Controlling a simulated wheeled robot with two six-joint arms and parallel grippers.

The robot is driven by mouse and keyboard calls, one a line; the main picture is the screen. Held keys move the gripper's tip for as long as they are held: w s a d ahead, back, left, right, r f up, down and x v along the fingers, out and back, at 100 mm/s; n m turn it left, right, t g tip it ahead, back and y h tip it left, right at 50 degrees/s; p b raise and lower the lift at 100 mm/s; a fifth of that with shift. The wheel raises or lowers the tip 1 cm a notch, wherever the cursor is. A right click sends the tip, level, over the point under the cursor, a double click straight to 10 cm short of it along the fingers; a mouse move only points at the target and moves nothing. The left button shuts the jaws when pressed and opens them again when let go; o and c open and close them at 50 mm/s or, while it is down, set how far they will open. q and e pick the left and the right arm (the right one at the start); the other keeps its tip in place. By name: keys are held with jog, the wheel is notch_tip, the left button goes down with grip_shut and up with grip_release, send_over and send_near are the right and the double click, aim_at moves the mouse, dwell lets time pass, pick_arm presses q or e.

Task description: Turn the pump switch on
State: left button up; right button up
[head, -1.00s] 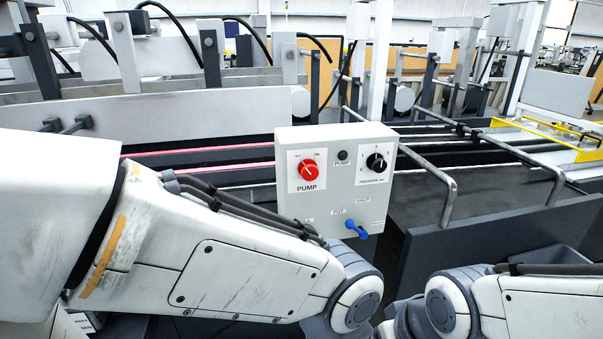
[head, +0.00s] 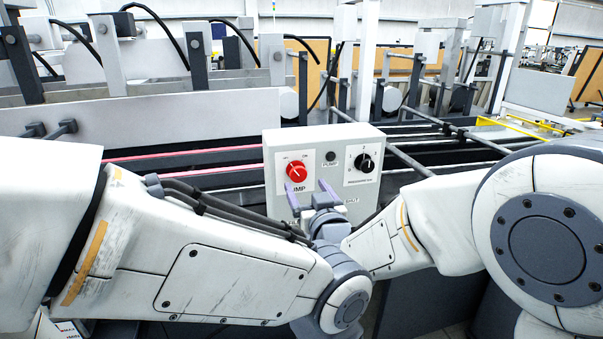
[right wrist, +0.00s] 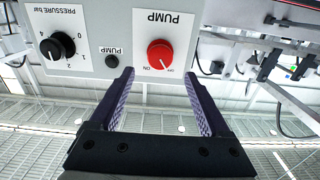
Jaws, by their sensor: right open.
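The pump switch, a round red knob (head: 297,171) with a white mark, is on the front of a light grey control box (head: 274,135). Its mark appears to point to the OFF side. My right gripper (head: 306,188) is open, with purple-padded fingers pointing up at the box just below the knob. In the right wrist view the panel is upside down. There the red knob (right wrist: 160,53) lies ahead, between the lines of the open fingers (right wrist: 158,76), and the gap is empty. My left gripper is out of view; its forearm crosses the lower left.
A black pressure knob (head: 364,163) is to the right of the switch, with a small dark pump lamp (head: 331,160) between them. The box's lower part is hidden by my arms. Machine rails (head: 411,160) run behind and to the right.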

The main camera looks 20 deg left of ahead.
aim_at(301, 175)
jog(key=p+x, duration=0.1)
jog(key=x, duration=0.5)
jog(key=shift+w+a+p, duration=0.15)
jog(key=shift+w+p, duration=0.05)
jog(key=shift+p, duration=0.1)
grip_shut()
jog(key=shift+f+m+b, duration=0.15)
jog(key=shift+m+b, duration=0.45)
jog(key=shift+b, duration=0.4)
jog(key=m+b, duration=1)
jog(key=b, duration=0.4)
jog(key=shift+w+f+m, duration=0.1)
jog(key=shift+f+m, duration=0.05)
jog(key=shift+m, duration=0.25)
jog(key=shift+m+b, duration=1.05)
jog(key=shift+m, duration=0.05)
